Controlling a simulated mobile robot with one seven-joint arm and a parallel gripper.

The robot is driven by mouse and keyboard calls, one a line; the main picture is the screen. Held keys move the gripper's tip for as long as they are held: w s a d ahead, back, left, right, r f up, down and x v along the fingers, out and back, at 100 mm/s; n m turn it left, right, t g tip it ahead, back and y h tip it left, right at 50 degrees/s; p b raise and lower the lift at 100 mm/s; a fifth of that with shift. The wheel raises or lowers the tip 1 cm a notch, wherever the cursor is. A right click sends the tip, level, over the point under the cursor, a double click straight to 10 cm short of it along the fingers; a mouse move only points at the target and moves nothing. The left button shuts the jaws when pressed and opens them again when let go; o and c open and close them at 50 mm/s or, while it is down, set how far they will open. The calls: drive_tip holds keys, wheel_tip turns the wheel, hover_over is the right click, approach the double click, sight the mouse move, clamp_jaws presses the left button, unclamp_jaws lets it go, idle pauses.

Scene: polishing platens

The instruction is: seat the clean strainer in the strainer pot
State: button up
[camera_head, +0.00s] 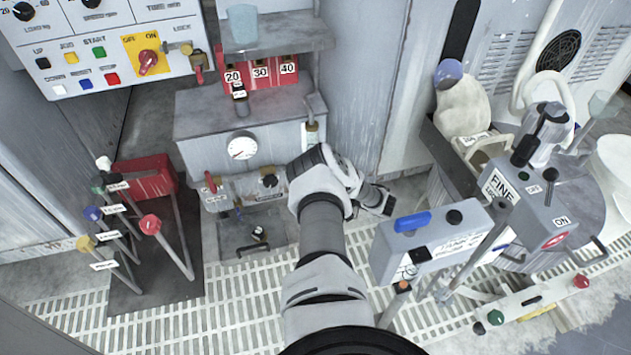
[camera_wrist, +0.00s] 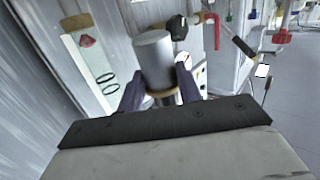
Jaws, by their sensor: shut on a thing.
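My gripper (camera_wrist: 160,88) is shut on a plain grey cylinder (camera_wrist: 153,56) with a tan ring at its lower end, in the wrist view. One dark finger is on each side of it. The cylinder may be the clean strainer; no mesh shows. In the head view my gripper (camera_head: 378,201) is right of the gauge cabinet, and the held thing is not clear there. I cannot pick out the strainer pot for certain. A dark recessed plate (camera_head: 252,240) with a small fitting lies at the floor below the cabinet.
The gauge cabinet (camera_head: 240,150) stands behind my arm, with a pale blue cup (camera_head: 242,25) on the shelf above. A labelled control box (camera_head: 432,241) with a blue handle is close right of my gripper. Coloured levers (camera_head: 150,225) stand at left. Slotted grating (camera_head: 150,320) covers the floor.

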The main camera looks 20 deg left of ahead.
drive_tip(key=shift+d+y, duration=0.1)
drive_tip(key=shift+y, duration=0.5)
drive_tip(key=shift+r, duration=0.1)
drive_tip(key=shift+p, duration=0.3)
wheel_tip(320, 180, down, 6)
drive_tip(key=b, duration=0.4)
drive_tip(key=shift+r+p, duration=0.15)
drive_tip(key=shift+p, duration=0.5)
idle(1.6)
drive_tip(key=shift+f+b, duration=1.8)
drive_tip(key=shift+f, duration=0.7)
drive_tip(key=o, duration=1.2)
